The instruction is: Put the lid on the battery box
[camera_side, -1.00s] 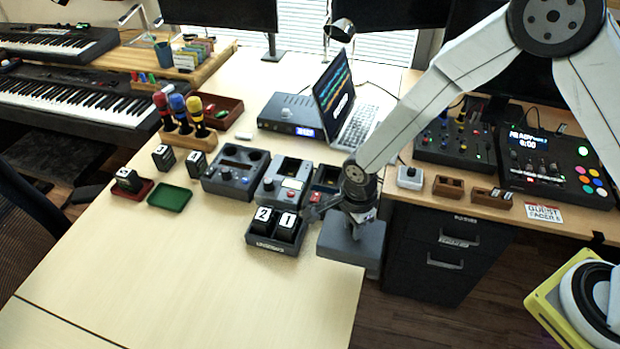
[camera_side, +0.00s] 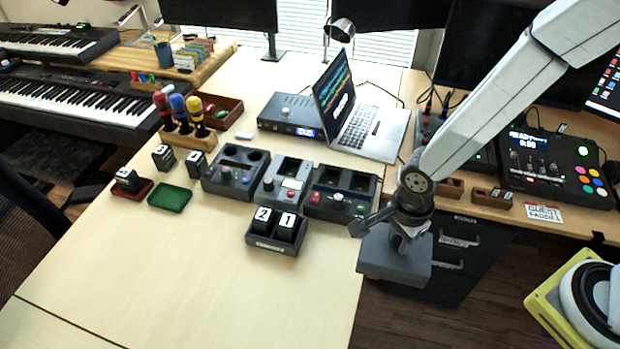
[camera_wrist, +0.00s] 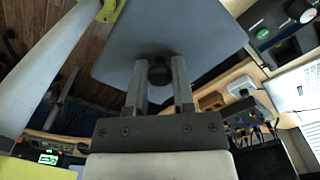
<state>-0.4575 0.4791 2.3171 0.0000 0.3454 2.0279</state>
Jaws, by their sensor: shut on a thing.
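My gripper (camera_side: 404,238) is shut on the dark knob (camera_wrist: 159,73) of the grey lid (camera_side: 393,262). The lid hangs under the gripper, off the right edge of the pale table, with the floor and a drawer cabinet behind it. In the wrist view the flat grey lid (camera_wrist: 200,35) spreads beyond my two fingers. The battery box (camera_side: 272,244) is a dark open box on the table, left of the lid and apart from it. Two black batteries labelled 2 (camera_side: 263,220) and 1 (camera_side: 288,226) stand upright in it, with their tops above its rim.
Several grey and dark devices (camera_side: 285,183) stand in a row behind the box. A laptop (camera_side: 365,125) is farther back. A green tray (camera_side: 170,198) and more black batteries (camera_side: 164,157) are at left. The table's front is clear.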

